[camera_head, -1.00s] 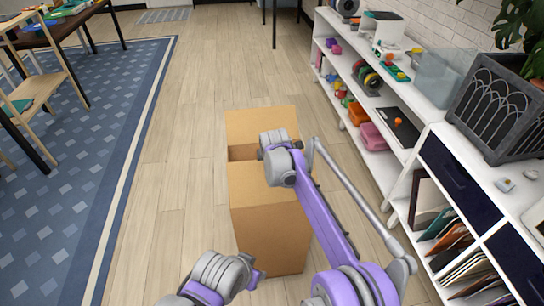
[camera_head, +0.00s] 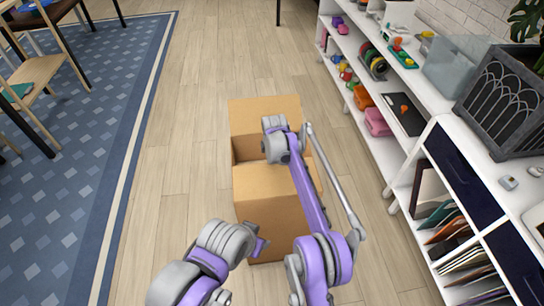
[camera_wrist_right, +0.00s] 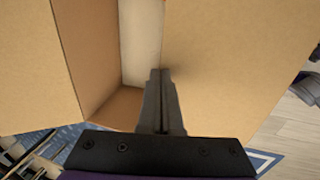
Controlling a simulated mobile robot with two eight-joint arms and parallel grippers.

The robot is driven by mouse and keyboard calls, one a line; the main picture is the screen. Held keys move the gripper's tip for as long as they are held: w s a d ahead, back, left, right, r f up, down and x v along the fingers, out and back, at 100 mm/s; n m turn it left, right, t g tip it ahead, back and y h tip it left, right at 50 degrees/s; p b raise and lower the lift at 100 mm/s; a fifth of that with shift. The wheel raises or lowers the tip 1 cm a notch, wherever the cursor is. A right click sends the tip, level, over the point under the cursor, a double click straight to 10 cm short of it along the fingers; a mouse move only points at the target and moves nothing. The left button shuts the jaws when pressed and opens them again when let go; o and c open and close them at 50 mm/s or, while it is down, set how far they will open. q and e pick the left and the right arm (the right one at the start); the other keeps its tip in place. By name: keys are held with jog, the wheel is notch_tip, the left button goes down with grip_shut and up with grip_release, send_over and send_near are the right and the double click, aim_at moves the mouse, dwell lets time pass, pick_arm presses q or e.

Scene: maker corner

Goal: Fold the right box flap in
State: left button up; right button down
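The cardboard box (camera_head: 262,218) stands on the floor ahead of me. Its far flap (camera_head: 262,113) stands up, leaning outward, and a near flap (camera_head: 252,181) faces me. A dark opening shows between them. My right arm reaches over the box and hides much of its right side, so I cannot tell the right flap's exact angle in the head view. In the right wrist view my right gripper (camera_wrist_right: 160,92) has its fingers together, pointing into the box, close to a cardboard panel (camera_wrist_right: 235,60) on the right. Another panel (camera_wrist_right: 32,70) is on the left.
A white shelf unit (camera_head: 383,150) with craft items runs along the right. A dark planter box (camera_head: 503,105) sits on its top. A blue patterned rug (camera_head: 80,170) and wooden chair (camera_head: 40,75) are at left. Wooden floor left of the box is clear.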

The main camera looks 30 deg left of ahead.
jog(key=shift+d+f, duration=0.1)
jog(key=shift+f, duration=0.05)
dwell(0.4)
jog(key=shift+w+r+p, duration=0.15)
jog(key=shift+r+p, duration=0.3)
jog(key=shift+r, duration=0.55)
pick_arm(q)
jog(key=r, duration=0.1)
jog(key=w+r+p, duration=0.2)
jog(key=r, duration=0.1)
jog(key=shift+d, duration=0.1)
pick_arm(e)
notch_tip(320, 180, up, 13)
jog(key=shift+r, duration=0.15)
